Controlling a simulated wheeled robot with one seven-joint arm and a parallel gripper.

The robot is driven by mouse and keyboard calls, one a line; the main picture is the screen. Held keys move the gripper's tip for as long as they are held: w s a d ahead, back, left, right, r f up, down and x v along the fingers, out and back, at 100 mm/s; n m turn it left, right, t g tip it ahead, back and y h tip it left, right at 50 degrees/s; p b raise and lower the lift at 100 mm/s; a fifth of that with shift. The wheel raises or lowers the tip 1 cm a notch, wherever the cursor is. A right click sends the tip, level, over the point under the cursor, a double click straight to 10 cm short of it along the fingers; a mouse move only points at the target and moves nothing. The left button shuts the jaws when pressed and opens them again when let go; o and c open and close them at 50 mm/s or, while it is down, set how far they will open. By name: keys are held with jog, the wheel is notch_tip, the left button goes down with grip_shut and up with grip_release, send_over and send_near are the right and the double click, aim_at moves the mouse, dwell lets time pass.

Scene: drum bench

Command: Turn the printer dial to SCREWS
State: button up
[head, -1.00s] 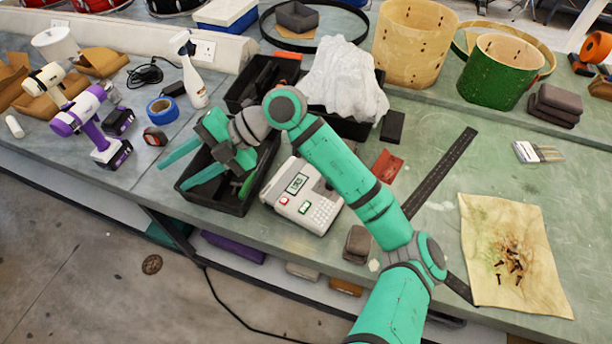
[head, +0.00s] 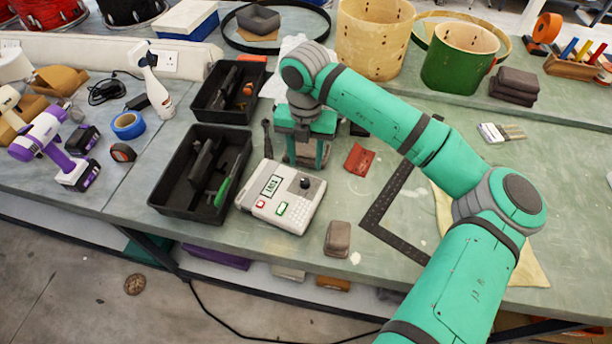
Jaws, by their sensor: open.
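The label printer (head: 262,217) is a pale grey box lying on the bench, with a small display (head: 271,185), a red button and a green-framed button on top. The display text is too small to read surely. Its dark round dial (head: 305,184) sits at the printer's upper right. My gripper (head: 306,160) points down with its two green fingers apart and nothing seen held between them. It shows just behind the dial in the picture, apart from it. Its exact height over the bench is hard to tell.
A black tray (head: 158,194) with tools stands left of the printer, and another tray (head: 222,118) lies behind it. A brown block (head: 338,238) and a black steel square (head: 385,236) lie to the right. A red card (head: 359,160) lies near my gripper. A white cloth is partly hidden behind my arm.

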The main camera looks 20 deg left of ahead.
aim_at(305, 181)
notch_tip(305, 181, down, 8)
jog(key=shift+f, duration=0.1)
jog(key=shift+c, duration=0.5)
grip_shut()
